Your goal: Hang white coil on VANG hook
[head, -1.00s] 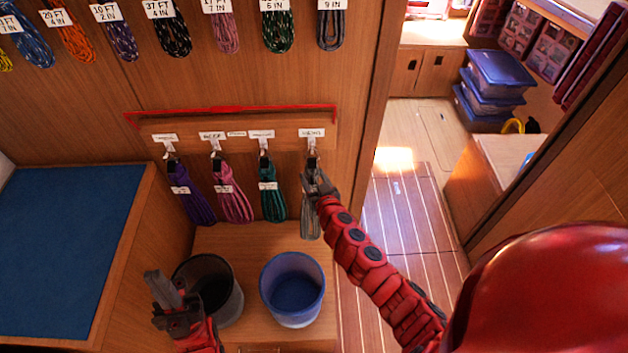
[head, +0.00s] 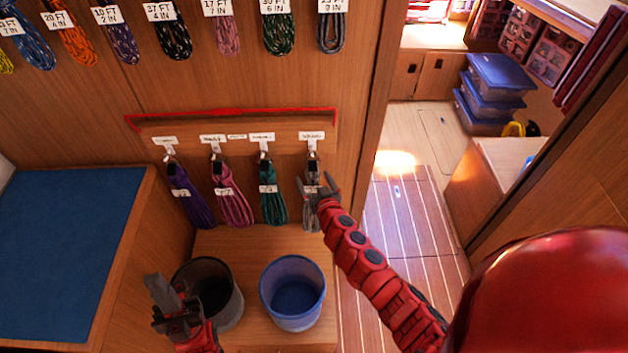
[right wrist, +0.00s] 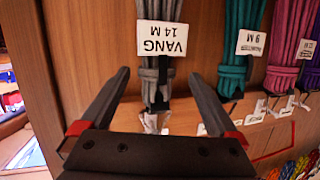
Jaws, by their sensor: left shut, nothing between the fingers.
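The white coil, greyish here, (head: 309,217) hangs upright at the right-hand hook (head: 311,147) of the lower rail. In the upside-down right wrist view the coil (right wrist: 156,68) carries a tag reading VANG 14 M (right wrist: 163,38), and its dark-bound top is at the pale hook (right wrist: 152,122). My right gripper (head: 319,178) is open, with its fingers apart on either side of the coil; the fingers (right wrist: 158,80) show clear gaps to it. The exact seat of the loop on the hook is too small to tell. My left gripper (head: 163,292) is shut and empty at lower left.
Purple (head: 188,195), pink (head: 231,195) and teal (head: 270,195) coils hang to the left on the same rail (head: 240,125). A dark bucket (head: 232,298) and a blue bucket (head: 292,318) stand below. A row of coils hangs above. The doorway floor (head: 410,220) is clear.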

